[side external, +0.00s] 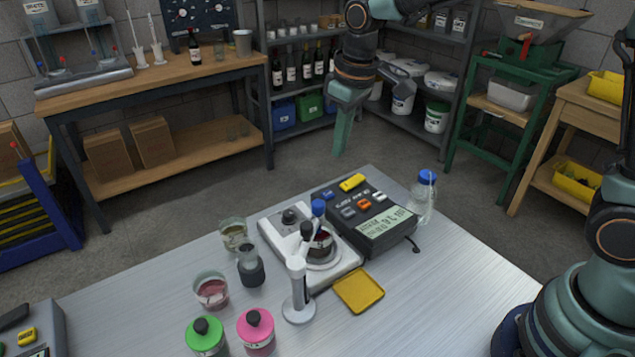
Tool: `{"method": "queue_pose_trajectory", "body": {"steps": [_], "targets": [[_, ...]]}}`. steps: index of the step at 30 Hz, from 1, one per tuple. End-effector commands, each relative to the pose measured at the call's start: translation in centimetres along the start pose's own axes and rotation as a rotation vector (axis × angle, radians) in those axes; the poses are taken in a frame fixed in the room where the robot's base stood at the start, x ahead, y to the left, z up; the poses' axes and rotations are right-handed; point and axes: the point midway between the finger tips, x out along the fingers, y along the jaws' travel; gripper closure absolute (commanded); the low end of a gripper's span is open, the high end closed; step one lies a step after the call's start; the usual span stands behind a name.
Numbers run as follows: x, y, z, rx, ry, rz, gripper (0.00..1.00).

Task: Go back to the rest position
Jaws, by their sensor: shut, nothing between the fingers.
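My gripper (340,151) hangs in the air above and behind the metal bench, pointing down. Its teal fingers are together and hold nothing. It is apart from everything on the bench. Part of my arm runs out of the top of the view, so the middle of it is hidden.
The metal bench (440,275) holds a white stirrer plate (338,277), a dark meter (365,215), a clear bottle with a blue cap (423,199), a yellow tray (358,291), glass beakers and pink and green lidded jars. Shelves with bottles (291,63) stand behind my gripper.

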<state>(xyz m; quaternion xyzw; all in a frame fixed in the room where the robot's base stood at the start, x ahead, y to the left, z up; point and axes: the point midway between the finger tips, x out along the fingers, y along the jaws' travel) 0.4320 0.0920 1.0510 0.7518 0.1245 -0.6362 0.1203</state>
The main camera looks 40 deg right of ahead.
Motion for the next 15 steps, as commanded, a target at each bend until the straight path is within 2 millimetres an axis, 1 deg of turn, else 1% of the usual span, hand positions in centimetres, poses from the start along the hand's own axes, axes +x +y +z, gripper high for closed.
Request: {"method": "queue_pose_trajectory", "body": {"steps": [1,6,12,15], "targets": [[-1.4,0.6,1.0,0.025,0.027,0.007,1.00],[-4.7,2.0,4.6,0.107,0.103,0.027,1.00],[-7.1,3.1,9.2,0.202,0.192,0.052,1.00],[-7.7,3.4,11.5,0.246,0.235,0.064,1.00]]}}
